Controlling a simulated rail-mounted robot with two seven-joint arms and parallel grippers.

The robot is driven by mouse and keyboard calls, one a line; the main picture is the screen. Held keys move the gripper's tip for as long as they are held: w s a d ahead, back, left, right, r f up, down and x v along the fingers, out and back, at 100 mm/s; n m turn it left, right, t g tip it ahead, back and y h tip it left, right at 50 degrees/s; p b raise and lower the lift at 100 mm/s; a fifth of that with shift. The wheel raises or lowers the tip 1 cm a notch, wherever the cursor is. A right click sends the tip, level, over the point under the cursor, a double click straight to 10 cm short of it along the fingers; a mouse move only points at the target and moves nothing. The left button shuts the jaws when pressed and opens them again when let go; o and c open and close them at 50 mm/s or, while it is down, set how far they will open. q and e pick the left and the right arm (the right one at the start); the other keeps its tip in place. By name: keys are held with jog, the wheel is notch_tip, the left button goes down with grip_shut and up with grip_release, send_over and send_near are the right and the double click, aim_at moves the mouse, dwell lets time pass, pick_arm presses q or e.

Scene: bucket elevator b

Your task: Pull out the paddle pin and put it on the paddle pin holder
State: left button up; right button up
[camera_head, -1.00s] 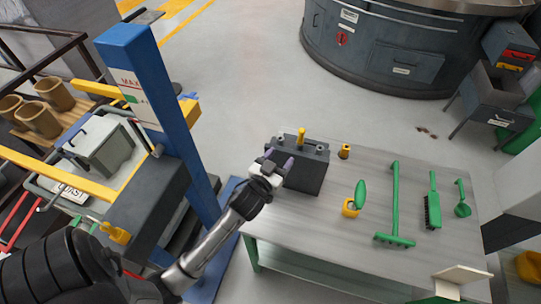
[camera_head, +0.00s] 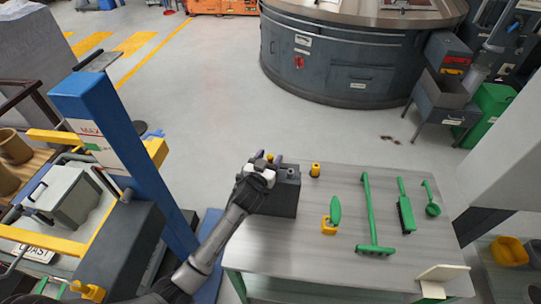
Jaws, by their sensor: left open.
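A dark block (camera_head: 287,193) with holes in its top stands at the left end of the grey table (camera_head: 300,245). The top of a yellow pin (camera_head: 270,157) shows at the block, mostly hidden by my left gripper (camera_head: 269,158). My left gripper is open over the block's left part, with its fingertips around or just in front of the pin. I cannot tell whether they touch it. Another yellow pin-like handle (camera_head: 88,291) is on the dark housing (camera_head: 122,255) of the blue-post machine at lower left. I cannot tell which is the paddle pin. My right gripper is not in view.
On the table are a small yellow piece (camera_head: 315,170), a yellow holder with a green handle (camera_head: 332,217), a green rake (camera_head: 368,215), a green brush (camera_head: 405,207) and a green scoop (camera_head: 432,200). A blue post (camera_head: 140,170) rises left of my arm.

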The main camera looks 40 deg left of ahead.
pick_arm(q)
jog(key=shift+w+a, duration=0.2)
jog(key=shift+w, duration=0.35)
jog(key=shift+c, duration=0.5)
grip_shut()
jog(key=shift+r, duration=0.2)
jog(key=shift+r+p, duration=0.5)
jog(key=shift+p, duration=0.2)
jog(key=shift+r, duration=0.1)
